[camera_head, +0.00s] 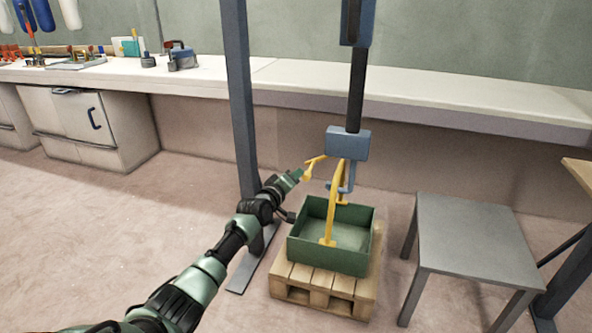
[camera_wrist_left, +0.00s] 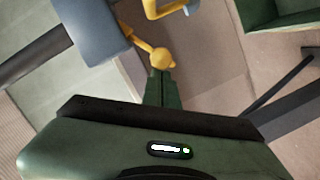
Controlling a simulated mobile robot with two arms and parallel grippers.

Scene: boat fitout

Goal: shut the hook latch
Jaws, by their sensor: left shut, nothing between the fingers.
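A blue hook block (camera_head: 347,143) hangs on a dark vertical bar, with a blue hook (camera_head: 347,185) below it. The yellow latch lever (camera_head: 315,161) sticks out to the left of the block and ends in a round knob (camera_wrist_left: 163,58) in the left wrist view. A green bin (camera_head: 330,255) stands below, its yellow bail (camera_head: 332,215) rising upright to the hook; whether it sits inside the hook is unclear. My left gripper (camera_head: 297,175) is shut and empty, with its tips at the knob; in the left wrist view the fingertips (camera_wrist_left: 159,76) touch or nearly touch it. My right gripper is out of view.
The bin stands on a wooden pallet (camera_head: 325,283). A grey post (camera_head: 240,100) rises behind my left arm. A grey table (camera_head: 470,240) stands at the right, and a long white bench (camera_head: 420,95) runs along the wall. The floor at the left is clear.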

